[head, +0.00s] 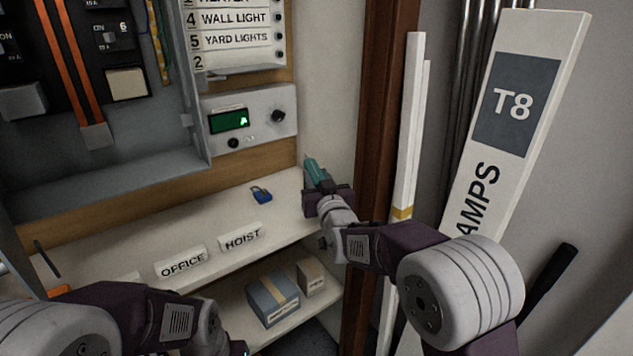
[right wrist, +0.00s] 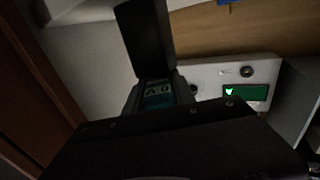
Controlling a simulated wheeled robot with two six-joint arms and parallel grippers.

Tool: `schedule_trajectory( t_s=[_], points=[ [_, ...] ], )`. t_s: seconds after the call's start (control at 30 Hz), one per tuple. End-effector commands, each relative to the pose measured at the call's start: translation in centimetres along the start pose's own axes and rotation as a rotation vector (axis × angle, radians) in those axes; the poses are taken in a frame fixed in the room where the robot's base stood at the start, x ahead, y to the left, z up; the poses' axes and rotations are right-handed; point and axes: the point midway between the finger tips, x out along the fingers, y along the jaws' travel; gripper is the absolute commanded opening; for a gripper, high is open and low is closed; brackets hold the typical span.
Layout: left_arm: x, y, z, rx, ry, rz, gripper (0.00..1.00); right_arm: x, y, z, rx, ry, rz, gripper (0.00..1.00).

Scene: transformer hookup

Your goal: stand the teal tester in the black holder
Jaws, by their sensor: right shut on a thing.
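The teal tester (head: 313,170) is in my right gripper (head: 324,190), which is shut on it at the right end of the upper shelf. Its thin tip points up and a little left, leaning away from me. In the right wrist view, a teal face of the tester with letters (right wrist: 159,97) shows between the dark jaws. I cannot make out the black holder in either view; the gripper and arm cover part of the shelf end. My left gripper (head: 236,348) is at the bottom edge of the head view, mostly cut off, so its jaws cannot be read.
A blue padlock (head: 261,194) lies on the shelf (head: 215,225), which has OFFICE and HOIST labels. A grey panel (head: 262,115) with a green display is above. Boxes (head: 273,298) stand on the lower shelf. A brown post (head: 375,130) and long T8 carton (head: 515,90) stand right.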

Motion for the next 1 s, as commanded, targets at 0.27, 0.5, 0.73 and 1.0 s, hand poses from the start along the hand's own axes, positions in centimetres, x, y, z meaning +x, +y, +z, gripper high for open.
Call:
schedule_trajectory(
  t_s=[0.27, 0.5, 0.73, 1.0],
  points=[
    [0.3, 0.0, 0.0, 0.000, 0.000, 0.000, 0.33, 0.0, 0.0, 0.4, 0.000, -0.001, 0.000, 0.50],
    [0.3, 0.0, 0.0, 0.000, 0.000, 0.000, 0.33, 0.0, 0.0, 0.4, 0.000, -0.001, 0.000, 0.53],
    [-0.2, 0.0, 0.0, 0.000, 0.000, 0.000, 0.33, -0.8, 0.0, -0.1, 0.000, -0.002, 0.000, 0.53],
    [-0.8, 0.0, -0.1, 0.000, 0.000, 0.000, 0.33, -6.6, 0.0, -0.2, 0.000, -0.002, 0.000, 0.53]
  ],
)
